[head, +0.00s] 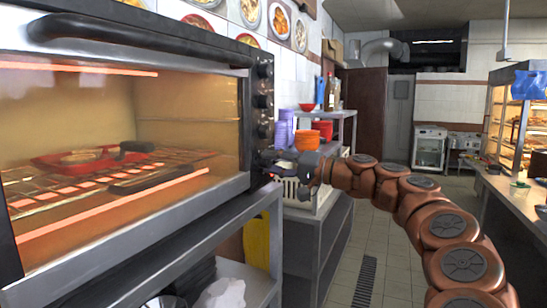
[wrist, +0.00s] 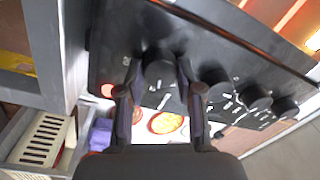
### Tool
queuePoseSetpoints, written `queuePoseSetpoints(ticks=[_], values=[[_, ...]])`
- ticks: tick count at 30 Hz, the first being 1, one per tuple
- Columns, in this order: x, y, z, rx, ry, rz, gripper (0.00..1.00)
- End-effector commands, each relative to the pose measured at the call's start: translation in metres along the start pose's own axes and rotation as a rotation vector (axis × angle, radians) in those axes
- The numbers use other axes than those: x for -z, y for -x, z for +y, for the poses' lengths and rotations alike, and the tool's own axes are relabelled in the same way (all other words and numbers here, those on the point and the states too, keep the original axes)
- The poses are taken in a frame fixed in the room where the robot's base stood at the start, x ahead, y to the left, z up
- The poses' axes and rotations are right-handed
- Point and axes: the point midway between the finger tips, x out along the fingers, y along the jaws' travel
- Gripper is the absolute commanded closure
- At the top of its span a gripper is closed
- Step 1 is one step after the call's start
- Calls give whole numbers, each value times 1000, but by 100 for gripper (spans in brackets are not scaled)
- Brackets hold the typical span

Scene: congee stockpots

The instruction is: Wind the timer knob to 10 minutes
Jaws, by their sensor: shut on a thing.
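The toaster oven (head: 120,225) stands at the left in the head view, its heating elements glowing orange. Its black control panel has a column of knobs on the right side. My gripper (head: 272,163) is at the lowest knob, which it largely hides in the head view. In the wrist view my gripper (wrist: 158,82) has one finger on each side of a round black knob (wrist: 158,70), shut on it. This appears to be the timer knob; its pointer and minute marks are too small to read. Other knobs (wrist: 255,97) lie to the right on the panel (wrist: 215,50).
A red indicator light (wrist: 108,90) shows beside the gripped knob. A cream slotted basket (head: 292,192) and stacked orange bowls (head: 307,140) are just beyond my gripper. A metal stand (head: 185,262) carries the oven. The tiled aisle (head: 395,270) to the right is clear.

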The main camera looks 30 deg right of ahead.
Motion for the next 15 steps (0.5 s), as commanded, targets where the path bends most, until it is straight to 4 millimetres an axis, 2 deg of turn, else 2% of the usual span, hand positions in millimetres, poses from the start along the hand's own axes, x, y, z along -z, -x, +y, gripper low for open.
queuePoseSetpoints(ticks=[15], values=[[0,0,1,-2,-99,4,99]])
